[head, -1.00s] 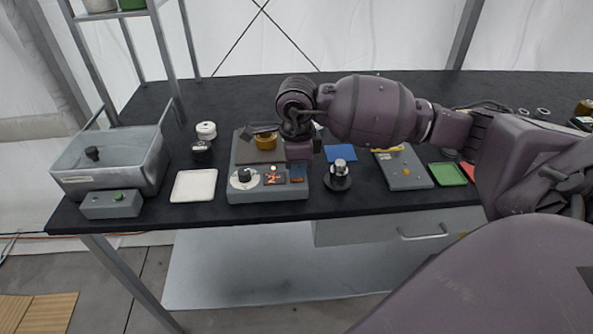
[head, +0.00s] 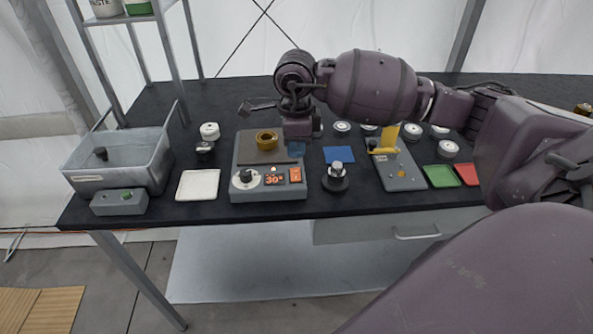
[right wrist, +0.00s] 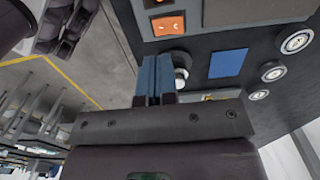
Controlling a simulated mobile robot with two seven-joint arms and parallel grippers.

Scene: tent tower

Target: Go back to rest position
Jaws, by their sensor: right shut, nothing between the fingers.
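My right gripper (head: 297,150) hangs above the back right part of the grey hot plate device (head: 268,191). Its blue fingers are together and empty; they also show in the right wrist view (right wrist: 153,80). The device has a brass-coloured ring-shaped piece (head: 266,139) on its dark plate, a white-rimmed dial (head: 244,179), an orange display reading about 30 (head: 274,180) and an orange switch (head: 295,174). The switch also shows in the right wrist view (right wrist: 168,25), apart from the fingers. My left gripper is not in view.
A metal basin (head: 118,165) and a white tray (head: 198,185) lie left. A black stand with a silver knob (head: 336,178), a blue pad (head: 339,154), a grey board with yellow parts (head: 403,178) and green (head: 439,177) and red pads (head: 467,174) lie right. Several white round pieces stand behind.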

